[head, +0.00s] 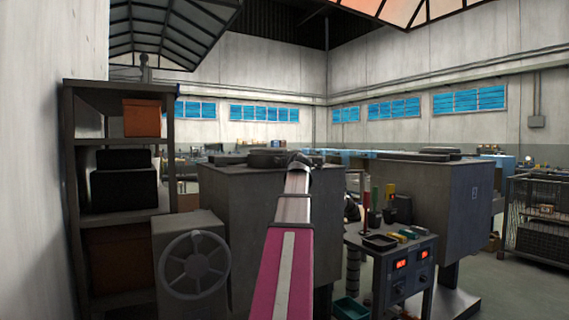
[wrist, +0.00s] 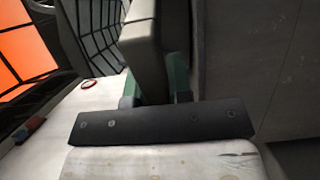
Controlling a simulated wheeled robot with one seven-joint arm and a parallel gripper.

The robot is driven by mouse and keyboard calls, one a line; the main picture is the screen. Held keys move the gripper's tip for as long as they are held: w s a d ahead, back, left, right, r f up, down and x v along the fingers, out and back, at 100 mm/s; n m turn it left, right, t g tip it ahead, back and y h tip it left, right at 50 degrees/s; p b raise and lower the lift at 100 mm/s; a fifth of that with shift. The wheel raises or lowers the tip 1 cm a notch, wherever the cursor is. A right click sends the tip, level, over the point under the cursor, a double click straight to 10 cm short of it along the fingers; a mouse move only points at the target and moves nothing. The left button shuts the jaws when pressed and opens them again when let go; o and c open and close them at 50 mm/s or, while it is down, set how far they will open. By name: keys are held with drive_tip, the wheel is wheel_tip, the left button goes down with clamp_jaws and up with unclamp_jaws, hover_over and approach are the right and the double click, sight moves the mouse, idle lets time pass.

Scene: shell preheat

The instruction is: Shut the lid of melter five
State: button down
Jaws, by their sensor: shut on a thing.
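A large grey box-shaped melter (head: 240,200) stands ahead in the head view, with a dark, low lid (head: 264,159) on its top. I cannot read a number on it. My arm reaches up to the top of this melter, and my gripper (head: 299,162) is small and dark at the lid's right side. In the wrist view my gripper (wrist: 152,82) has its green fingers on either side of a dark grey bar (wrist: 145,45) and is shut on it. The bar looks like a handle; its far end is out of view. How far the lid is open cannot be told.
A second grey melter (head: 445,200) with a small mark stands to the right. Between them is a control bench (head: 405,262) with red displays and small tools. A shelf rack (head: 70,180) and a handwheel unit (head: 193,264) stand at the left.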

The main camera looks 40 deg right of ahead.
drive_tip(key=shift+w+d+n+t+y, duration=0.35)
drive_tip(key=shift+w+d+n+y, duration=0.35)
drive_tip(key=shift+w+d+y, duration=0.95)
drive_tip(key=shift+w+d+n+t+y, duration=0.4)
drive_tip(key=shift+w+d+n, duration=0.4)
drive_tip(key=shift+d, duration=1.6)
drive_tip(key=shift+w+d+n+t+y, duration=0.35)
drive_tip(key=shift+w+d+n+y, duration=0.25)
drive_tip(key=shift+w+d+y, duration=1.05)
drive_tip(key=shift+s+d+h, duration=0.2)
drive_tip(key=shift+d+h, duration=0.25)
drive_tip(key=shift+h, duration=0.15)
drive_tip(key=c, duration=1)
unclamp_jaws()
drive_tip(key=shift+w, duration=0.1)
drive_tip(key=shift+c, duration=0.2)
drive_tip(key=s+a, duration=0.1)
drive_tip(key=s, duration=0.9)
drive_tip(key=shift+s+a, duration=0.35)
drive_tip(key=shift+s, duration=0.05)
drive_tip(key=shift+f, duration=0.1)
